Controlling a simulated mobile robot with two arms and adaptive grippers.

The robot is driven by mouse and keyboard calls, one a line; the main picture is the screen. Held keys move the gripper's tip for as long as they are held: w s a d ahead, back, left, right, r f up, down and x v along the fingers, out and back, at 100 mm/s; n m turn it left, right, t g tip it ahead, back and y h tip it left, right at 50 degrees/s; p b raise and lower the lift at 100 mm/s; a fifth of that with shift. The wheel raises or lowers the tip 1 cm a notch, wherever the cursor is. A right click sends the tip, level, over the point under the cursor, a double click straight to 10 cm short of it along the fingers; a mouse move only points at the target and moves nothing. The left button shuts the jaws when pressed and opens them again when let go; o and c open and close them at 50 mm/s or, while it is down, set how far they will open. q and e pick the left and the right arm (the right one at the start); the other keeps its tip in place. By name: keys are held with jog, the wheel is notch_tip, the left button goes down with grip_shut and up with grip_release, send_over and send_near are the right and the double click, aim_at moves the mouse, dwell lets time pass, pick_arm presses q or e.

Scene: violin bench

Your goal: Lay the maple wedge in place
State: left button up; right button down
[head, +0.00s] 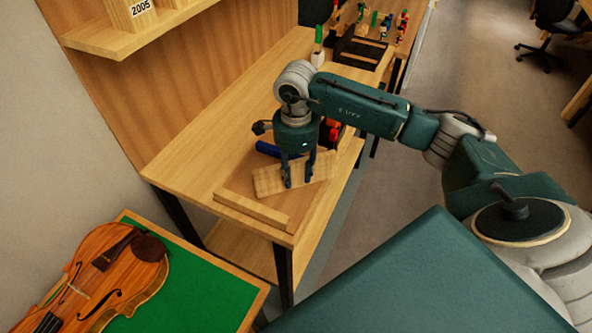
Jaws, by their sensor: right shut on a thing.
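The maple wedge (268,181) is a pale, flat wooden piece near the front end of the workbench (185,165). My right gripper (298,181) points down and is shut on the wedge, with its fingers near the middle of it. The wedge lies slightly askew, just behind a pale wooden strip (252,210) along the bench's near edge. I cannot tell whether the wedge touches the bench top or is held just above it. The gripper hides part of the wedge. My left gripper is not in view.
A blue tool (267,149) lies behind the wedge, and red items (330,132) are beside the gripper. A violin (100,275) lies on a green-topped table (195,295) at the lower left. A shelf (115,42) hangs above. The bench's left part is clear.

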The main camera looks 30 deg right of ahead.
jog(key=c, duration=1.2)
grip_release()
jog(key=shift+f, duration=0.1)
